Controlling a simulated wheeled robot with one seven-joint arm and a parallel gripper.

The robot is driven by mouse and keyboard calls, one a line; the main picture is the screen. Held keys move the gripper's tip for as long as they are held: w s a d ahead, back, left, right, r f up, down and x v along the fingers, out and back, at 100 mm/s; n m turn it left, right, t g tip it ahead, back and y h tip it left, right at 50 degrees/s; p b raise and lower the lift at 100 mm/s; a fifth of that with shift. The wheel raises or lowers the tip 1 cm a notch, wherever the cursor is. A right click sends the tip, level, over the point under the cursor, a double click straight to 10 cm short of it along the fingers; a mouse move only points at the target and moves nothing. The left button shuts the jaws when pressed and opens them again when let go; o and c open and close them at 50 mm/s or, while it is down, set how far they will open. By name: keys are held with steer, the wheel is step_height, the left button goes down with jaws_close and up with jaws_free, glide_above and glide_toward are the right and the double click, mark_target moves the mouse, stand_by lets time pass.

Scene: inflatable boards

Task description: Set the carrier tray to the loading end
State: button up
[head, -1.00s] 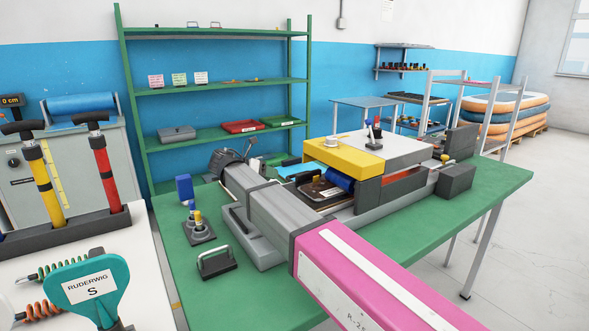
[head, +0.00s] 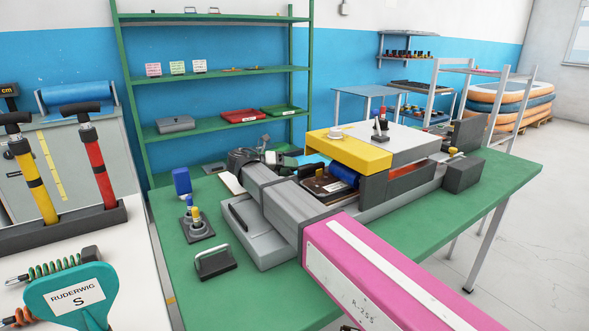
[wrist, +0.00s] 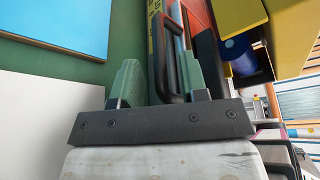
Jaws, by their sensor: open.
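A dark tray with a white label (head: 322,185), which looks like the carrier tray, sits in the low machine on the green table, beside the blue roller (head: 344,176). My arm hides part of it in the head view. In the wrist view a black bar handle (wrist: 170,62) stands between the two green-padded fingers of my gripper (wrist: 160,82). The fingers are apart, with a gap on the left; on the right the spacing is hard to tell. What the handle is fixed to is partly hidden.
The machine's yellow and grey cover (head: 350,152) stands right of the tray. A blue block (head: 181,181), a grey holder (head: 197,228) and a black block with a metal handle (head: 215,263) stand on the table's left. A blue sheet (wrist: 65,25) lies near my gripper.

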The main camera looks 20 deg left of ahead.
steer(key=shift+x, duration=0.9)
jaws_close()
steer(key=w+d, duration=0.3)
steer(key=w, duration=0.1)
steer(key=w+d, duration=0.6)
steer(key=w, duration=0.1)
steer(key=shift+w+d+f, duration=0.1)
steer(key=shift+w, duration=0.25)
jaws_free()
